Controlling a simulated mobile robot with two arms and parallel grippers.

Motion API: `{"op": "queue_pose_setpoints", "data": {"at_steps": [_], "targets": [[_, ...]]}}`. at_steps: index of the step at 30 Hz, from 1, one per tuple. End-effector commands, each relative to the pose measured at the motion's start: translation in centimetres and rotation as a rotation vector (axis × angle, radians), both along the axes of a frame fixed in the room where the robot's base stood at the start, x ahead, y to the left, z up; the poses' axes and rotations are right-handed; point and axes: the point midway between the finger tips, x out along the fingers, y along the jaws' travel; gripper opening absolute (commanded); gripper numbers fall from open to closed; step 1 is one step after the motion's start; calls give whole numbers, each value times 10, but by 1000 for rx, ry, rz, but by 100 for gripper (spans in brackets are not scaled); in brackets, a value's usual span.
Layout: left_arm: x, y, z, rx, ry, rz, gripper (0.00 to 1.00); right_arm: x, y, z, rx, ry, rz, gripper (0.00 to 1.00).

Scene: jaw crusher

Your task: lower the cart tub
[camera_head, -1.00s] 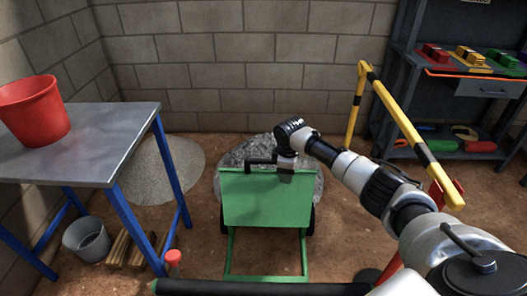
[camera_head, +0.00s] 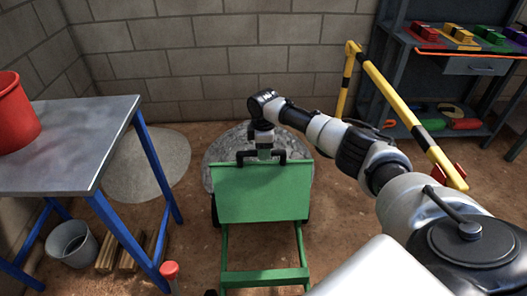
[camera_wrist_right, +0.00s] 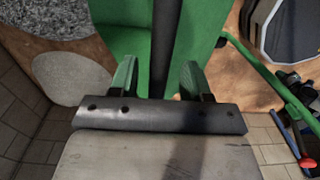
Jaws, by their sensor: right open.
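The green cart tub (camera_head: 262,195) is in the middle of the head view, its broad flat face turned toward me. Below it the green cart frame (camera_head: 265,278) runs toward me. My right gripper (camera_head: 262,158) is at the tub's upper edge, pointing down with its two dark fingers apart. In the right wrist view the open fingers (camera_wrist_right: 158,80) stand either side of a dark bar (camera_wrist_right: 165,40), with green surfaces on both sides of it. I cannot tell whether the fingers touch the bar. My left gripper is not in view.
A grey table (camera_head: 75,135) with a red bucket (camera_head: 15,118) stands left. A metal bucket (camera_head: 72,243) is on the floor below. A grey heap (camera_head: 222,150) lies behind the tub. A yellow-black rail (camera_head: 400,105) and a shelf unit (camera_head: 455,75) are at right.

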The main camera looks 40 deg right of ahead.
Motion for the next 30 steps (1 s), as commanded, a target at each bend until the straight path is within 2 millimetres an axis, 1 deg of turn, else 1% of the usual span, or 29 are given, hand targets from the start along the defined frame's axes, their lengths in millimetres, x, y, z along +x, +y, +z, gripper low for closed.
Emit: {"op": "queue_pose_setpoints", "data": {"at_steps": [1, 4, 12, 17, 21, 22, 30], "targets": [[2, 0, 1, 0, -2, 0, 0, 0, 0, -5, 1, 1, -1, 48], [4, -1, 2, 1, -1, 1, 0, 0, 0, -9, 0, -1, -1, 48], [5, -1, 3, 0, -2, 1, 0, 0, 0, -10, 0, -1, -1, 48], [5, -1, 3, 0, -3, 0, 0, 0, 0, -9, 0, -1, -1, 23], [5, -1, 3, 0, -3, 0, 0, 0, 0, -9, 0, -1, -1, 2], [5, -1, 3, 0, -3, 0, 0, 0, 0, -9, 0, -1, -1, 0], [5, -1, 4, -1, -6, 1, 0, 0, 1, -9, -1, -3, 0, 0]]}}
